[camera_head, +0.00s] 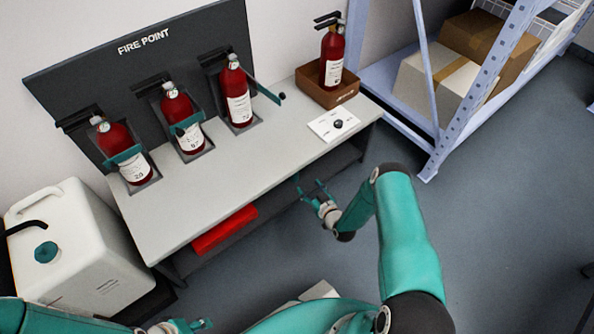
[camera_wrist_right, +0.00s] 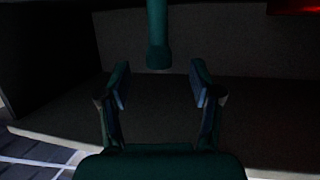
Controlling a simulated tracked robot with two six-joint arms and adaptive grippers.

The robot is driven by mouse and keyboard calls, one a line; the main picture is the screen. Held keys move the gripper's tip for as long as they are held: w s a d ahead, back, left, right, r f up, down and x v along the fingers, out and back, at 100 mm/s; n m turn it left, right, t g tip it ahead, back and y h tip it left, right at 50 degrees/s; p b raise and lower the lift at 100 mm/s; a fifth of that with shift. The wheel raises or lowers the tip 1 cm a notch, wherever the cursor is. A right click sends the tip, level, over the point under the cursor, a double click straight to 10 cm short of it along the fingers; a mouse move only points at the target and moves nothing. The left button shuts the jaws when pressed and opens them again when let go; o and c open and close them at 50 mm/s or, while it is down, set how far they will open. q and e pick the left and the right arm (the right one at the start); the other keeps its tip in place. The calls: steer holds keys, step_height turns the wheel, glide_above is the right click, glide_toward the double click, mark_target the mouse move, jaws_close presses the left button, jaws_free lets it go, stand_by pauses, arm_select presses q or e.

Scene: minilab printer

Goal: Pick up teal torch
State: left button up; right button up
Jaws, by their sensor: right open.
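The teal torch (camera_wrist_right: 158,38) shows in the right wrist view at top centre, dark and dimly lit, on a shaded grey-brown surface. My right gripper (camera_wrist_right: 160,86) is open, with its two fingertips apart on either side of the torch's line. The torch's near end lies just ahead of the gap, and nothing is held. In the head view my right gripper (camera_head: 312,185) is at the front edge of the table, below its top. The torch cannot be made out in the head view. My left gripper (camera_head: 200,324) shows only partly at the bottom edge.
The table (camera_head: 175,220) bears several red extinguishers, three against the fire point board (camera_head: 130,55). A red object (camera_head: 225,230) lies on the shelf under the tabletop. A white jerrycan (camera_head: 85,255) stands left, and a blue rack (camera_head: 470,95) with boxes stands right. The floor at right is clear.

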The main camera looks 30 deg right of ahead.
steer(key=b+x, duration=0.2)
steer(key=x, duration=0.5)
steer(key=shift+f+b, duration=0.15)
steer(key=shift+b, duration=0.25)
steer(key=shift+w+f, duration=0.1)
steer(key=shift+w, duration=0.55)
steer(key=b+x, duration=0.3)
steer(key=x, duration=0.1)
steer(key=shift+w+d+b, duration=0.2)
steer(key=shift+w+b, duration=0.1)
steer(key=shift+b, duration=0.05)
steer(key=shift+w, duration=0.35)
steer(key=shift+d, duration=0.1)
jaws_close()
